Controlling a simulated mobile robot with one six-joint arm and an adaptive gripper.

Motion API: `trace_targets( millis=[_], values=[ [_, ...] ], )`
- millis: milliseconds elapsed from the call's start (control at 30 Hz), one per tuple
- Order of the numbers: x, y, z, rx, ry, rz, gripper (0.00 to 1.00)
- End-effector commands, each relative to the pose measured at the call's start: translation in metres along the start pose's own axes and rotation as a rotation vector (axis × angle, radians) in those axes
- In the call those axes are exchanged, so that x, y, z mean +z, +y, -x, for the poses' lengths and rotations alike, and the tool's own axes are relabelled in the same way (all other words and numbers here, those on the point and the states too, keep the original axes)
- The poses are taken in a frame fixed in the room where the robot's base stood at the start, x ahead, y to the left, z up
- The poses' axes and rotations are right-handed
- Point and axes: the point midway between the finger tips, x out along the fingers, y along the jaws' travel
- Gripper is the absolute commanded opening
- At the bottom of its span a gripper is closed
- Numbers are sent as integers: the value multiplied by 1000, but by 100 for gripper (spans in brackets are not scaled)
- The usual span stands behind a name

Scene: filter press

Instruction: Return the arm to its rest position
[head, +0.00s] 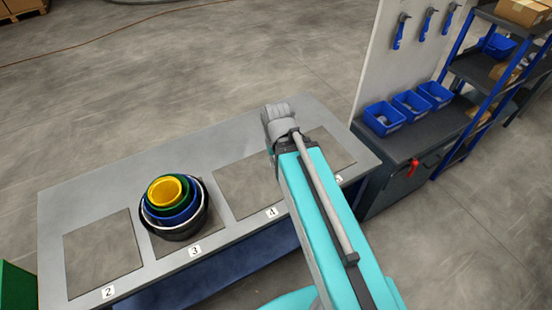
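My arm (325,215), teal with a grey tube along it, reaches from the bottom right up over the grey table (110,170). Its grey wrist end (279,120) is above the far right part of the table, between the areas marked 4 and 5. My gripper's fingers are hidden behind the wrist and arm, so I cannot see whether they are open or shut, or hold anything.
Nested round containers in yellow, green, blue and black (174,207) stand on area 3. Areas 2 (103,253) and 4 (245,185) look empty where visible. A workbench with blue bins (384,118) and a shelf rack (480,70) stand right of the table. Open floor lies behind.

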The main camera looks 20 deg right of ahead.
Motion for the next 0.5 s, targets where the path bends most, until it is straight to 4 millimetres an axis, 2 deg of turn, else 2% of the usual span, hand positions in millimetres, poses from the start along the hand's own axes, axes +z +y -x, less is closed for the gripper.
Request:
trace_targets(
  millis=[500],
  values=[
    [0, -1, -35, 0, 0, -1, 23]
  ],
)
